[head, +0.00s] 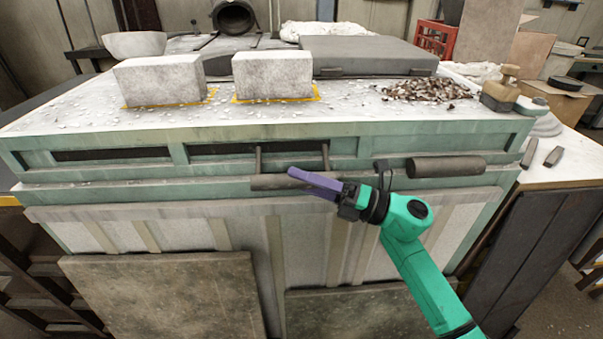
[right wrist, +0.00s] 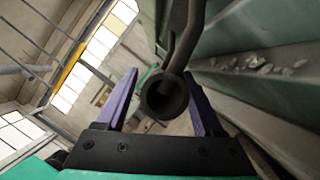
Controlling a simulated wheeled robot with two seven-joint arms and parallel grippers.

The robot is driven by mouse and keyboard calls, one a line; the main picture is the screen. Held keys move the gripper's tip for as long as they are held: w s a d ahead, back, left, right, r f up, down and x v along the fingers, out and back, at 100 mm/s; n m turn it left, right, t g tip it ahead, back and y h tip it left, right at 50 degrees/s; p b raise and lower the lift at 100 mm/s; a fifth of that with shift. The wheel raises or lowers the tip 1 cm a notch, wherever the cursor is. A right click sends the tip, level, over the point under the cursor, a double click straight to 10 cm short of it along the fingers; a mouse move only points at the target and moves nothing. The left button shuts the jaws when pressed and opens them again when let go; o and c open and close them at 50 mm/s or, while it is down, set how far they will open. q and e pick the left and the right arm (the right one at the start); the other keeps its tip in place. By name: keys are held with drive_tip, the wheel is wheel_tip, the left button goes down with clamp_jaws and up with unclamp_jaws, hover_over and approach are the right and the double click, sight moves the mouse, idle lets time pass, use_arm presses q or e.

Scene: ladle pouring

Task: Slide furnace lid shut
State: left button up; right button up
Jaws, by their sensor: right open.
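The furnace (head: 130,200) is a wide pale-green cabinet with a whitish top. A dark grey slab (head: 365,52), apparently the lid, lies on the back right of the top. A dark bar handle (head: 270,183) hangs on two thin brackets at the front face. My right gripper (head: 298,178), with purple fingers, is at the handle's right part. In the right wrist view, the bar (right wrist: 165,95) shows end-on between the two spread fingers. The gripper is open around it; contact is not clear. The fingers hide part of the handle. My left gripper is out of view.
Two pale blocks (head: 160,80) (head: 272,75) stand on the furnace top. A heap of brownish bits (head: 430,90) lies at right. A second dark cylinder (head: 446,166) sits on the front, right of my gripper. A red crate (head: 434,38) stands behind.

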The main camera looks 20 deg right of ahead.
drive_tip(key=shift+w+a, duration=0.15)
clamp_jaws()
idle(1.4)
